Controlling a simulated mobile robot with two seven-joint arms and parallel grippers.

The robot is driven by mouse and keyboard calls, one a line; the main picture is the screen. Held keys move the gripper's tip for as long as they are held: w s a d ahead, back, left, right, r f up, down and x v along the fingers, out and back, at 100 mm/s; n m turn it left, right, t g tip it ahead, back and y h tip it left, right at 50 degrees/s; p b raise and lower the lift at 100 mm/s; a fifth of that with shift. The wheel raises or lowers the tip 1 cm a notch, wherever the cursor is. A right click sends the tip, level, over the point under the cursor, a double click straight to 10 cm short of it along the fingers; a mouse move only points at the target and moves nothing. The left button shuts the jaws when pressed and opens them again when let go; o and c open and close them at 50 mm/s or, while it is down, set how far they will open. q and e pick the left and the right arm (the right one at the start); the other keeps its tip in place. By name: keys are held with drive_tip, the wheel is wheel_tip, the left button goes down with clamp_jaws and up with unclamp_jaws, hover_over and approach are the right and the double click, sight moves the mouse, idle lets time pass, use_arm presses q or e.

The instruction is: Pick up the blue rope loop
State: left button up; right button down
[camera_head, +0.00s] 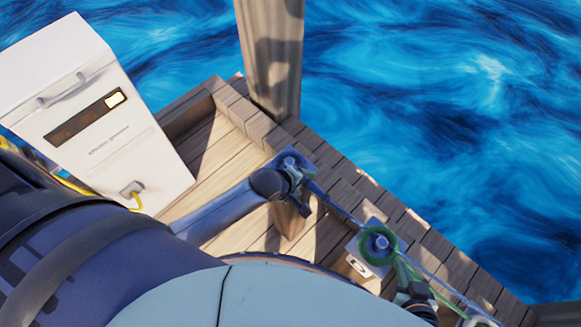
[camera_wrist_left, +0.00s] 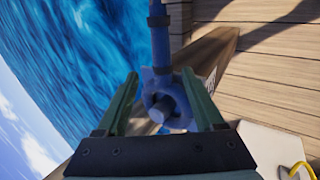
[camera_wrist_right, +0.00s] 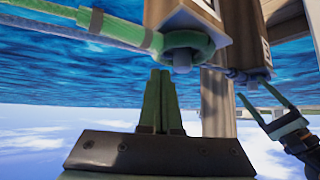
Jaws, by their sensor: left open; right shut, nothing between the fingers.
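The blue rope loop (camera_wrist_left: 180,106) sits around a grey peg in the left wrist view, its rope running up from it. In the head view the blue loop (camera_head: 289,157) is partly hidden at my left gripper (camera_head: 297,178). My left gripper is open, with one finger (camera_wrist_left: 121,106) on either side of the loop; I cannot tell whether they touch it. My right gripper (camera_wrist_right: 160,78) is shut and empty, below a green rope loop (camera_wrist_right: 196,42) on another peg. In the head view the right gripper (camera_head: 412,288) is near that green loop (camera_head: 378,244).
A white cabinet (camera_head: 95,115) with a yellow cable (camera_head: 136,202) stands on the wooden dock at left. A tall wooden post (camera_head: 272,60) rises at the dock's edge. Open water (camera_head: 440,100) lies beyond.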

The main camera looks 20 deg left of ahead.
sight(307, 183)
use_arm(q)
drive_tip(key=shift+b+x, duration=0.4)
drive_tip(key=shift+x, duration=1.45)
drive_tip(key=shift+a, duration=0.15)
drive_tip(key=shift+c, duration=0.2)
drive_tip(key=shift+s, duration=0.1)
clamp_jaws()
